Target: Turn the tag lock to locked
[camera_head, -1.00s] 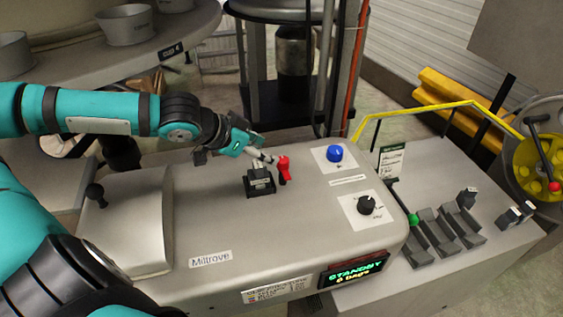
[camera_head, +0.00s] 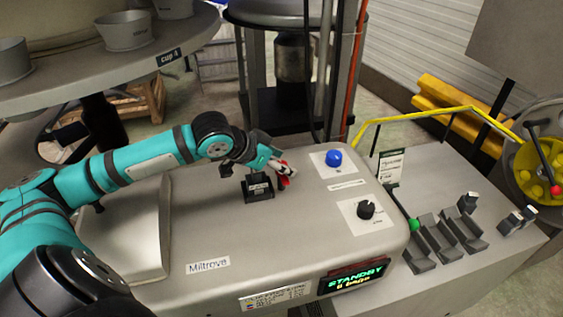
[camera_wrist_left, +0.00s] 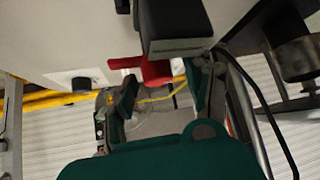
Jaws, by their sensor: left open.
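A red handle (camera_head: 284,179) stands beside a black labelled block (camera_head: 258,188) on top of the grey machine housing (camera_head: 230,225). I cannot read which part is named the tag lock. My left gripper (camera_head: 286,170) is at the red handle and partly hides it in the head view. In the left wrist view the red handle (camera_wrist_left: 153,72) shows beyond and between the spread fingers of my left gripper (camera_wrist_left: 165,90), below the black block (camera_wrist_left: 175,25). Whether a finger touches the handle is unclear. My right gripper is not in view.
A blue button (camera_head: 333,158) and a black knob (camera_head: 366,210) sit on white plates right of the handle. A display (camera_head: 353,277) reads STANDBY. A green-tipped lever (camera_head: 413,224) stands further right. A carousel table with cups (camera_head: 128,31) is at the back left.

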